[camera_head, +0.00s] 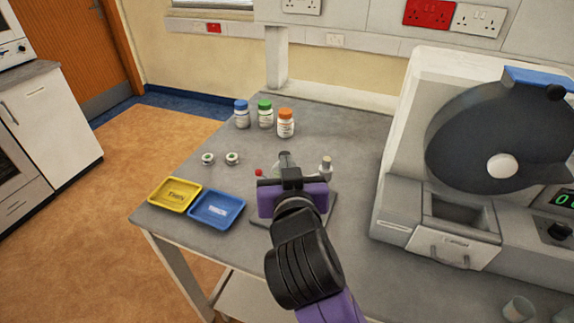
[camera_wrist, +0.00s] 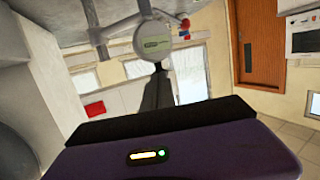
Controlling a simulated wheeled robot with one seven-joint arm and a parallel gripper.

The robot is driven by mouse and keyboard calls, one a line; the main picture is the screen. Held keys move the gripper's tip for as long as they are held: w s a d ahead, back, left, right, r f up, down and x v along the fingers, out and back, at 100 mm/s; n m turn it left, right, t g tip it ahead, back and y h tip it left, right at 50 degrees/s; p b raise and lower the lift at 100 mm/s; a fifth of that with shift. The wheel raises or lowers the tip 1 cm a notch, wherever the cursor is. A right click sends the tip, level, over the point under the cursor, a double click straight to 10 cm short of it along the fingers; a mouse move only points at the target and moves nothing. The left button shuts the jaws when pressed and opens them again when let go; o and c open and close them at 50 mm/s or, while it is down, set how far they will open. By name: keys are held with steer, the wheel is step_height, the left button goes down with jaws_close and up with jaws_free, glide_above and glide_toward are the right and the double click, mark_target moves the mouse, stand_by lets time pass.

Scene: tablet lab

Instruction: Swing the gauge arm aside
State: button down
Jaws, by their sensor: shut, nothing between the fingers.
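The gauge stands on a flat dark base plate (camera_head: 329,212) on the grey bench, mostly hidden behind my gripper. In the wrist view its round pale dial with a green label (camera_wrist: 153,42) sits on a grey bar, the gauge arm (camera_wrist: 122,27). A red knob (camera_wrist: 185,24) shows beside the dial, and also in the head view (camera_head: 259,172). My gripper (camera_head: 291,173) is shut and empty. Its dark fingers (camera_wrist: 157,69) point at the dial, their tips overlapping its lower edge in the wrist view. I cannot tell whether they touch it.
A large white machine with a dark disc (camera_head: 480,130) stands to the right. A yellow tray (camera_head: 155,203) and a blue tray (camera_head: 203,222) lie front left. Several capped bottles (camera_head: 265,115) and two small white round items (camera_head: 232,158) stand behind. Bench between gauge and machine is clear.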

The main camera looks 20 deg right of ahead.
steer(key=shift+a, duration=0.1)
steer(key=w+d+m+g+h+b, duration=0.3)
steer(key=w+h+b, duration=0.1)
steer(key=w, duration=0.3)
steer(key=w+d+m+g+h+b, duration=0.2)
steer(key=w+d+m+h+b, duration=0.1)
steer(key=w+b, duration=0.3)
steer(key=shift+w+m+g+h+b, duration=0.4)
steer(key=shift+w+m+h, duration=0.35)
steer(key=shift+w, duration=0.5)
